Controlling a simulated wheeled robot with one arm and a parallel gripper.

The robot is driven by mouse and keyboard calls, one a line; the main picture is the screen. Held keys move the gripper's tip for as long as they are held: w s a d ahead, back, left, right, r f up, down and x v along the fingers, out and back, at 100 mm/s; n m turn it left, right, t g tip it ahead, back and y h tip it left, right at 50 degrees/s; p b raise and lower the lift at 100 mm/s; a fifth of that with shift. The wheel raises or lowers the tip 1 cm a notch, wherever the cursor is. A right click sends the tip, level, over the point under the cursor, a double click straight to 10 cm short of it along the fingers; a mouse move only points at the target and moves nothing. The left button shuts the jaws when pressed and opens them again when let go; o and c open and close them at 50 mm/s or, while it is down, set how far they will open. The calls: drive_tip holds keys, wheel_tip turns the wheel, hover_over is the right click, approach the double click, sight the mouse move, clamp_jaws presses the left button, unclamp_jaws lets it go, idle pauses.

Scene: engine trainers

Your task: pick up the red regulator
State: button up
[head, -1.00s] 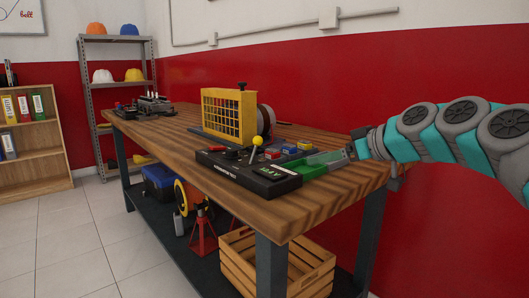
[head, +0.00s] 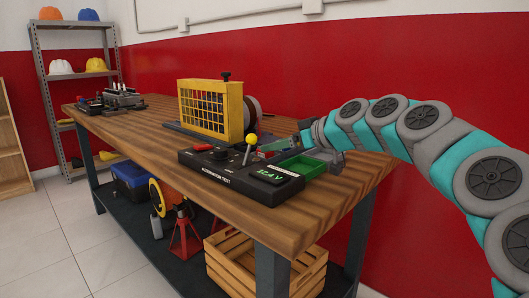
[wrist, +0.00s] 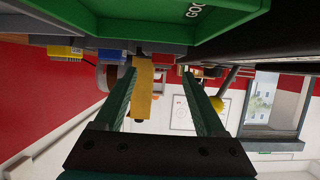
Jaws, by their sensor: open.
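My gripper (wrist: 160,85) is open in the wrist view, with two green fingers apart and nothing held between them. In the head view the end of my arm (head: 308,136) is low over the right end of the workbench, beside the tester. A small red block (head: 273,145), likely the red regulator, shows partly behind the tester's yellow-knobbed lever, just left of my gripper. My arm and the tester hide part of that area.
The black alternator tester (head: 235,178) stands at the bench's front edge. A yellow guard cage (head: 212,110) stands behind. The wooden bench top (head: 330,190) is clear at front right.

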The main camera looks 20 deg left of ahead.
drive_tip(key=x, duration=0.3)
drive_tip(key=shift+s+a+f, duration=0.1)
drive_tip(key=shift+a+f, duration=0.15)
drive_tip(key=shift+c, duration=0.3)
clamp_jaws()
